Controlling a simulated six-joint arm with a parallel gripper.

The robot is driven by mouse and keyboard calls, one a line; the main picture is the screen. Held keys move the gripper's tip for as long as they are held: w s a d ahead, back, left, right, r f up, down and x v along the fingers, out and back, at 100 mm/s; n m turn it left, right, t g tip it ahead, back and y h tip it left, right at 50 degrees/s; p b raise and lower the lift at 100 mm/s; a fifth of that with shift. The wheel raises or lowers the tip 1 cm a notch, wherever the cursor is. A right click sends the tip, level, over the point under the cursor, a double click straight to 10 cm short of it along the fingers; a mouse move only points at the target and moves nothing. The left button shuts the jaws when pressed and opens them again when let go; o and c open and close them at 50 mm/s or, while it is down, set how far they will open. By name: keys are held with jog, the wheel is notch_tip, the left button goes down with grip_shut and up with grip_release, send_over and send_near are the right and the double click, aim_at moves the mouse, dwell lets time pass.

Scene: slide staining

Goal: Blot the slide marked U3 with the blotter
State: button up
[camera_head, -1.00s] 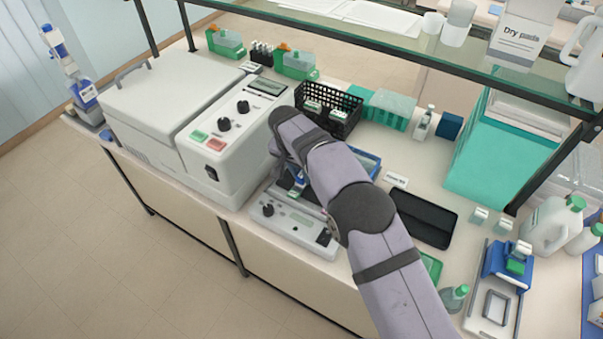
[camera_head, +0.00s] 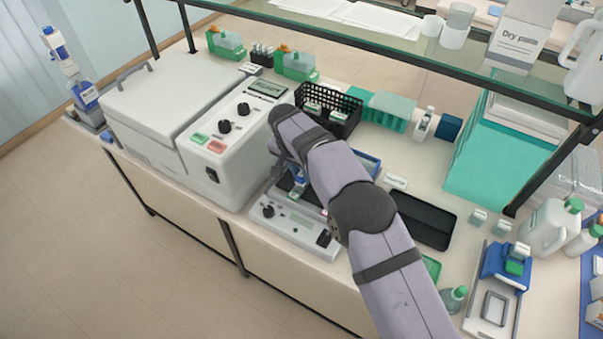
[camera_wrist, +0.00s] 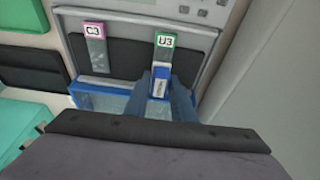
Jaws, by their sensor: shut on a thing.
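The slide marked U3 (camera_wrist: 165,41) has a green label and lies on the dark plate of the staining device in the wrist view. A second slide, marked C3 (camera_wrist: 95,40), has a pink label and lies to its left. My gripper (camera_wrist: 161,82) is shut on a small blue and white block, which looks like the blotter (camera_wrist: 159,88). The block is over the U3 slide, just below its label in the picture. I cannot tell whether it touches the glass. In the head view my gripper (camera_head: 298,186) is over the device, largely hidden by my arm.
A blue-rimmed tray (camera_wrist: 117,103) lies close to the slides. The large white machine (camera_head: 210,150) stands to the left. A black basket (camera_head: 330,108) stands behind, and a black tray (camera_head: 425,222) lies to the right. A glass shelf (camera_head: 400,42) runs above the bench.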

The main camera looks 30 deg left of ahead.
jog(key=shift+r+p, duration=1.65)
jog(key=shift+r, duration=1.25)
jog(key=shift+w+d+f, duration=0.1)
jog(key=shift+w+d, duration=0.25)
jog(key=shift+d, duration=0.1)
jog(key=w+d, duration=0.1)
jog(key=d, duration=0.2)
jog(key=w+d, duration=0.2)
jog(key=d, duration=0.2)
jog(key=w+d+f+b, duration=0.1)
jog(key=w+d, duration=0.1)
jog(key=d, duration=0.2)
jog(key=d+f+b, duration=0.1)
jog(key=d, duration=1.3)
jog(key=s+d+f+b, duration=0.1)
jog(key=s+d, duration=0.4)
jog(key=d, duration=0.5)
jog(key=s+d+f+b, duration=0.1)
jog(key=s+d, duration=0.4)
jog(key=d, duration=0.5)
jog(key=shift+s+d+f, duration=0.25)
jog(key=shift+s+f, duration=0.05)
jog(key=shift+f, duration=0.1)
jog(key=shift+f, duration=0.1)
